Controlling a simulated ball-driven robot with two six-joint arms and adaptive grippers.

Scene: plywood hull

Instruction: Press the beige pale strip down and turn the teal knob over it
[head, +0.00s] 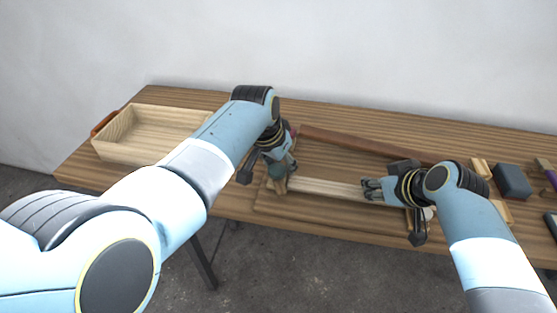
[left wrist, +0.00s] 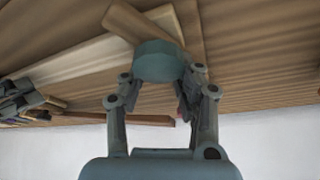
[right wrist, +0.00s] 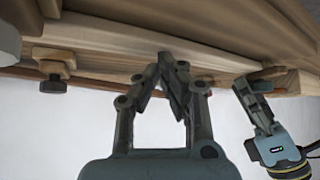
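The beige pale strip (head: 325,187) lies along the board on the bench; it also shows in the right wrist view (right wrist: 215,57). The teal knob (left wrist: 160,62) sits on a wooden turn-piece (left wrist: 136,22) at the strip's left end. In the left wrist view the turn-piece lies at an angle across the pale wood. My left gripper (head: 280,170) has its fingers on both sides of the knob, apparently closed on it. My right gripper (right wrist: 172,62) has its fingertips together, empty, at the strip's surface; whether they touch it is hard to tell.
A shallow wooden tray (head: 115,151) stands at the left. A reddish-brown bar (head: 350,141) lies behind the strip. A dark block (head: 512,181) lies at the right. Another wooden piece with a dark knob (right wrist: 53,85) shows in the right wrist view.

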